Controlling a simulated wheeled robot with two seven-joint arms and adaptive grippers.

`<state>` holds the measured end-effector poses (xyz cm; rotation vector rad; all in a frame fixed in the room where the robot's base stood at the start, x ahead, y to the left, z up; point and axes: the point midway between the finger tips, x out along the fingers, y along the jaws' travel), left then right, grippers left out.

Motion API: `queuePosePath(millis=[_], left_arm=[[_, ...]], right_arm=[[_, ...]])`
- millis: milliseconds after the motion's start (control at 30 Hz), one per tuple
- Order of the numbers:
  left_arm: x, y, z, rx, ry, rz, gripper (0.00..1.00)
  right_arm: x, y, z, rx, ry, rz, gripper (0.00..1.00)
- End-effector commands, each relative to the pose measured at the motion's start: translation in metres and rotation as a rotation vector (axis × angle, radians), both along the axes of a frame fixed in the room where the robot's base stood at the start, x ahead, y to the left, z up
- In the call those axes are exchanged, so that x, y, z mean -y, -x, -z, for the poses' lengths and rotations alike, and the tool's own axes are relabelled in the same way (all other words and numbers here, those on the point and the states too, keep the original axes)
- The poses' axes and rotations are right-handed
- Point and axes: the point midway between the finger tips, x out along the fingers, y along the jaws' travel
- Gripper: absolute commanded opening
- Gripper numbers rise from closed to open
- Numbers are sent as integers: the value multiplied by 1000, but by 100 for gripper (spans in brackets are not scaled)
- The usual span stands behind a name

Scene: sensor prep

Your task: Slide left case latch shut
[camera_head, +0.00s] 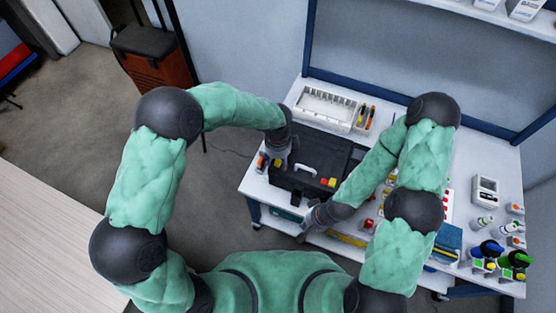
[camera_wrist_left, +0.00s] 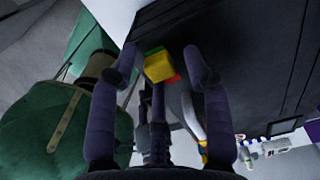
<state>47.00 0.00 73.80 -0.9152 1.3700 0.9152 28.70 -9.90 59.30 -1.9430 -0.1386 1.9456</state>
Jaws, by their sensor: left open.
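The black case (camera_head: 322,150) lies closed on the white workbench, with a pale handle (camera_head: 305,169) on its front. The left latch, a yellow piece with green and red beside it, shows in the left wrist view (camera_wrist_left: 158,67). My left gripper (camera_head: 278,163) is at the case's front left; in the wrist view its open fingers (camera_wrist_left: 163,62) stand on either side of the yellow piece. Contact cannot be told. The right latch (camera_head: 327,182) shows yellow and red. My right gripper (camera_head: 304,233) is low by the bench's front edge; its fingers are too small to read.
A white tray (camera_head: 326,106) stands behind the case, with orange and yellow tools (camera_head: 365,117) beside it. A blue box (camera_head: 447,240), bottles and green and blue tools (camera_head: 513,259) crowd the bench's right side.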

Motion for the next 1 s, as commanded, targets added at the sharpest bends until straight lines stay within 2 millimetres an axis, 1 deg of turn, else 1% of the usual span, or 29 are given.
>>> queuePosePath(millis=[167, 200, 267, 300, 367, 567, 667, 800, 1000], left_arm=[[0, 0, 0, 0, 0, 0, 49], [0, 0, 0, 0, 0, 0, 46], [0, 0, 0, 0, 0, 0, 29], [0, 0, 0, 0, 0, 0, 18], [0, 0, 0, 0, 0, 0, 1], [0, 0, 0, 0, 0, 0, 0], [7, 3, -1, -1, 0, 3, 0], [23, 10, -2, -1, 0, 3, 0], [25, 11, 0, 0, 2, -1, 0]], right_arm=[[0, 0, 0, 0, 0, 0, 0], [0, 0, 0, 0, 0, 0, 0], [0, 0, 0, 0, 0, 0, 0], [0, 0, 0, 0, 0, 0, 0], [0, 0, 0, 0, 0, 0, 0], [0, 0, -1, 0, 0, 0, 0], [0, 0, -4, 0, 0, 0, 0], [0, 0, -12, 0, 0, 0, 0], [0, 0, -10, 0, 0, 0, 0]])
